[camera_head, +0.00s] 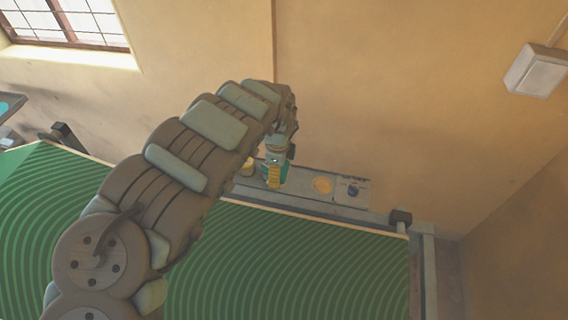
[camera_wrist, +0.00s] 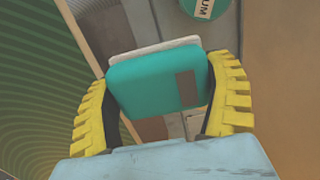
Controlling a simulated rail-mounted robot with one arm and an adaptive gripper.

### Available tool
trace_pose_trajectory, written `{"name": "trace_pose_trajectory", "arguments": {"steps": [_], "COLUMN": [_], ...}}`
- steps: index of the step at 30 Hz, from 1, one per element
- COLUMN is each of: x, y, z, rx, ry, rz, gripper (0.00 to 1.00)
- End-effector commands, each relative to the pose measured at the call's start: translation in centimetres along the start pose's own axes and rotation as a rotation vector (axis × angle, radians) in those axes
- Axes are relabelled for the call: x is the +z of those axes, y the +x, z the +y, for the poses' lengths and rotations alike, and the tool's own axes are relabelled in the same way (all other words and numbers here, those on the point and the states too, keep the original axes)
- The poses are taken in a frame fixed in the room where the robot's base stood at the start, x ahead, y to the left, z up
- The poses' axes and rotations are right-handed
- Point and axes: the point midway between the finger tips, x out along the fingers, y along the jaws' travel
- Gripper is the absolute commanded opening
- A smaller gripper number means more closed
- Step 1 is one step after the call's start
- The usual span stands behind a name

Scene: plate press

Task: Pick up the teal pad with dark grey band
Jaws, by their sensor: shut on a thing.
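The teal pad with the dark grey band (camera_wrist: 153,80) is between the two yellow fingers of my gripper (camera_wrist: 161,100) in the wrist view. The fingers press on its left and right sides. The dark grey band is a short upright strip on the pad's right part, and a pale layer shows along its far edge. In the head view my gripper (camera_head: 273,179) is at the end of my arm, over the grey shelf strip by the wall. The pad is small there and partly hidden by my wrist.
A green surface with curved lines (camera_head: 300,265) fills the lower head view. A teal round thing with a white label (camera_wrist: 204,8) shows in the wrist view.

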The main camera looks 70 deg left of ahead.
Motion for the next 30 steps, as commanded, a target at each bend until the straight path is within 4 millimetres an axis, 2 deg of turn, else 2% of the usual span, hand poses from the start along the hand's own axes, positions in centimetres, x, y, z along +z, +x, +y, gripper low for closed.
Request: {"name": "trace_pose_trajectory", "arguments": {"steps": [15, 30], "x": [2.2, 3.0], "y": [-2.5, -3.0], "z": [3.8, 5.5], "rx": [0.001, -0.001], "ry": [-0.001, 0.001], "rz": [0.0, 0.001], "gripper": [0.5, 0.5]}}
